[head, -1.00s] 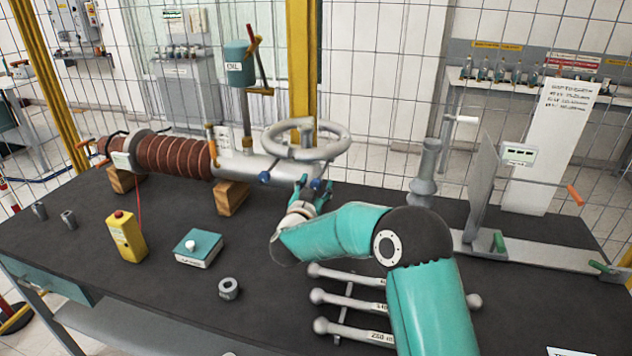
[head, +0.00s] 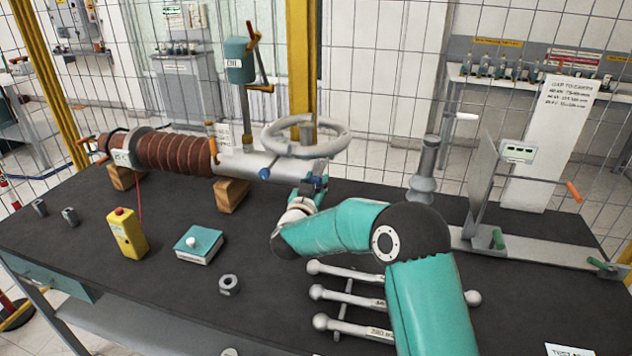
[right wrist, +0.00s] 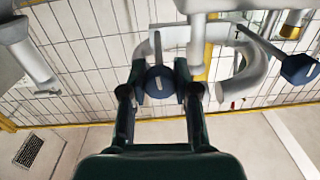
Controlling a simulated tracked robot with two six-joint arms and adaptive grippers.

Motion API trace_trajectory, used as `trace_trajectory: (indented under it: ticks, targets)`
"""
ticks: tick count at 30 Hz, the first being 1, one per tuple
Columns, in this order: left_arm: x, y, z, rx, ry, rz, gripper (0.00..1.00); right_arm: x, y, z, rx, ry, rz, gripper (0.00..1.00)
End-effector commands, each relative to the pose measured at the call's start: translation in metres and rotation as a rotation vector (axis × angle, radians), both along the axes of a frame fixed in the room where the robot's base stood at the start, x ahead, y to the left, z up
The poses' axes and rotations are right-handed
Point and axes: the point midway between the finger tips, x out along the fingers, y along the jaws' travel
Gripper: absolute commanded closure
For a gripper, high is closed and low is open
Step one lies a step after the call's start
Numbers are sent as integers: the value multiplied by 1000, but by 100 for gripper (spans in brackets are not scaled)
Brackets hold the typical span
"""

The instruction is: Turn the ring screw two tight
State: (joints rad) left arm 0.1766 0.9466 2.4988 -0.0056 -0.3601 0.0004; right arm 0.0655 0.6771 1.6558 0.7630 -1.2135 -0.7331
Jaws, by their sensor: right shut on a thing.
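A grey bushing body with a brown ribbed insulator (head: 176,155) lies across wooden blocks. Two blue-headed screws show on its metal end, one at the left (head: 264,173) and one at the right, partly hidden by my gripper. My right gripper (head: 313,184) is shut on the right blue screw. In the right wrist view its fingers stand on both sides of that blue screw head (right wrist: 160,82), which has a pale slot. The other blue screw (right wrist: 298,68) stands free at the right. I cannot tell from markings which is screw two. My left gripper is not in view.
A grey handwheel (head: 305,137) sits just above my right gripper. A yellow control box (head: 127,233), a teal box (head: 198,244) and a nut (head: 229,284) are on the dark table. Several ball-ended rods (head: 345,293) lie beside my arm. A grey post (head: 426,170) stands right.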

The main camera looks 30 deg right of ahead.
Motion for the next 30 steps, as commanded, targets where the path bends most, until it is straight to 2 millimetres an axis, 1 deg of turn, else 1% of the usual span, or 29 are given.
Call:
trace_trajectory:
  ticks: [6, 7, 11, 19, 23, 26, 30]
  targets:
    - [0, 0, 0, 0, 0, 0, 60, 0, 0, 0, -1, -1, 1, 100]
    - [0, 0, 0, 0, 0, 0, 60, 0, 0, 0, -1, -1, 1, 67]
    - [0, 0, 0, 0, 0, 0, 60, 0, 0, 0, 0, -1, 1, 45]
    - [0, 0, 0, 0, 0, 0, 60, 0, 0, 0, 0, -1, 0, 44]
    - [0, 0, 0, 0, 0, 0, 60, -2, 3, 0, 1, -1, 1, 44]
    - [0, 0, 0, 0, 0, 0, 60, -8, 11, 0, 1, 0, 3, 44]
    - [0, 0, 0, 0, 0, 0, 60, -24, 28, 1, -1, -1, 5, 44]
